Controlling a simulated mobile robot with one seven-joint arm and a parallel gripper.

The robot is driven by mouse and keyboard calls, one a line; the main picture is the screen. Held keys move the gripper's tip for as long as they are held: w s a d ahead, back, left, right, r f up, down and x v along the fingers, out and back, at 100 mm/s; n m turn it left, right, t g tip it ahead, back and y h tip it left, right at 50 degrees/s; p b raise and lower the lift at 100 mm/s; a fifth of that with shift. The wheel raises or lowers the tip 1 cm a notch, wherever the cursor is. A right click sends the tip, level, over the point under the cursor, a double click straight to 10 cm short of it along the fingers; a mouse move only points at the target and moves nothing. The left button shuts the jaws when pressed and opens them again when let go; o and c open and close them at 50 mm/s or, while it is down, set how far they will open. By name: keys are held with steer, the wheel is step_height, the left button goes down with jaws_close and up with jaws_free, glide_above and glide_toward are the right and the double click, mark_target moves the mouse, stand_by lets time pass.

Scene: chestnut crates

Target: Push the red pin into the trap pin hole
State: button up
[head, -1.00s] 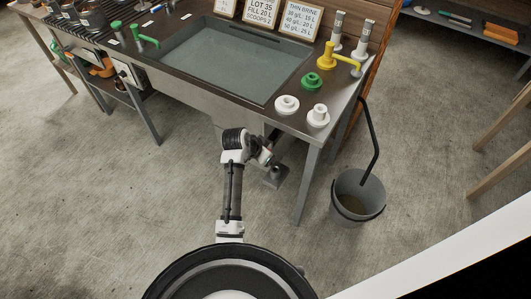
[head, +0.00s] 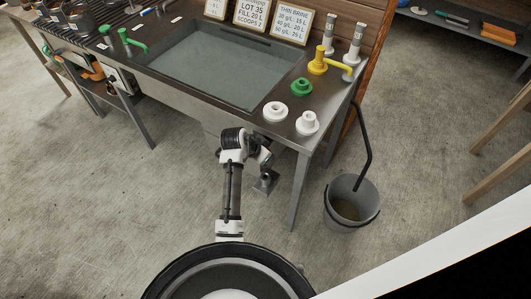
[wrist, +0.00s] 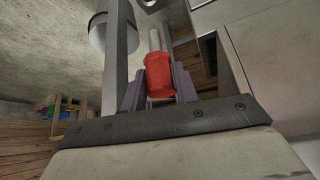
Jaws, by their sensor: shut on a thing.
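In the wrist view, the red pin (wrist: 158,75) has a faceted red head and a pale shaft pointing up the picture, away from my gripper. My gripper (wrist: 158,90) is shut on the red head, with a grey-purple finger on each side. In the head view, my arm reaches to the front edge of the sink bench (head: 200,100), and its end is low beside the bench front. The pin and the fingers cannot be made out there. I cannot pick out the trap pin hole in either view.
A bench leg (head: 299,190) and a bucket (head: 342,215) are to the right. In the wrist view, a grey cylinder (wrist: 110,38) is upper left of the pin. Floor to the left is clear.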

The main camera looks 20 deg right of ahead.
steer(key=shift+s+a, duration=0.1)
steer(key=shift+f+b, duration=1.95)
steer(key=shift+f, duration=0.95)
steer(key=shift+f+b, duration=1.5)
steer(key=shift+f, duration=1.3)
steer(key=o, duration=1.1)
steer(key=shift+r, duration=0.1)
steer(key=b+v, duration=0.1)
steer(key=v, duration=1.2)
steer(key=shift+a+r, duration=0.25)
steer(key=shift+r, duration=0.05)
